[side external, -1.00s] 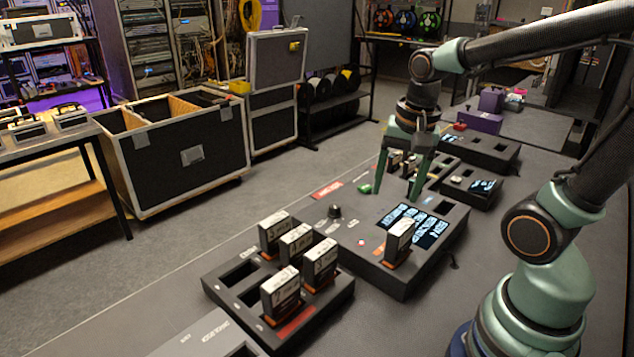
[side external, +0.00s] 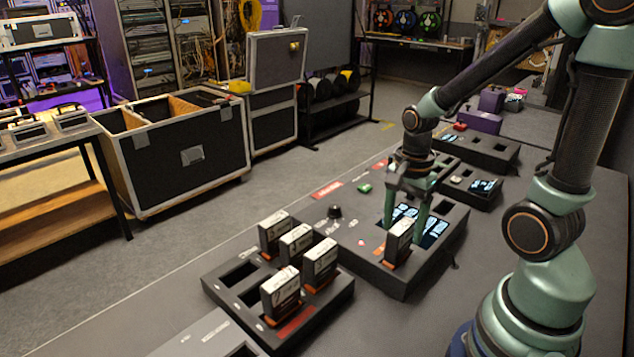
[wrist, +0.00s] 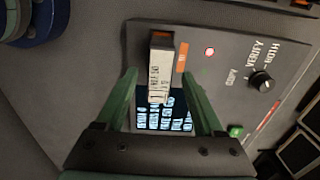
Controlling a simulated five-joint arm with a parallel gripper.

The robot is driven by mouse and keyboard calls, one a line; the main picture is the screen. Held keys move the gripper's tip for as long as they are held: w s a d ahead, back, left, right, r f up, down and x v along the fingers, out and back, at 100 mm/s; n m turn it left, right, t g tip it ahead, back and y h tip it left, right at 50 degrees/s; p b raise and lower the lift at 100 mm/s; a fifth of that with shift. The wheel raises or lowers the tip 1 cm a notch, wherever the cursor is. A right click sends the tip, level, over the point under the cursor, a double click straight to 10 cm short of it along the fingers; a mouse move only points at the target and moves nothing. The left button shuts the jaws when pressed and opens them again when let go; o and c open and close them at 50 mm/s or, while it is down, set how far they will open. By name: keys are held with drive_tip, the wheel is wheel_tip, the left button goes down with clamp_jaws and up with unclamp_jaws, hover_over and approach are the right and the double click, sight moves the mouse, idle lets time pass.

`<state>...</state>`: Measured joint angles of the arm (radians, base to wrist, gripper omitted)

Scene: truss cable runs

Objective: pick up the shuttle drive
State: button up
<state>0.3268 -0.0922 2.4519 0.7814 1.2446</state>
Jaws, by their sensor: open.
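The shuttle drive (side external: 398,242), as I take it, is a black cartridge with a white label on its top edge. It stands upright in a slot of the black dock (side external: 399,282), beside an orange mark. It also shows in the wrist view (wrist: 161,42), ahead of the fingers. My gripper (side external: 404,224) is open above the dock's lit screen, just behind the drive. In the wrist view my gripper (wrist: 159,72) has one green finger on each side of the drive's line, with nothing between them clearly held. The exact gap to the drive cannot be told.
A black rack (side external: 230,300) with several similar upright drives stands left of the dock. A knob (wrist: 262,82) and a green button (wrist: 235,131) are on the dock panel. More black units (side external: 478,150) lie behind. The table's right side is clear.

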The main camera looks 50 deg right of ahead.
drive_tip(key=shift+a+f, duration=0.15)
drive_tip(key=shift+f, duration=2.2)
clamp_jaws()
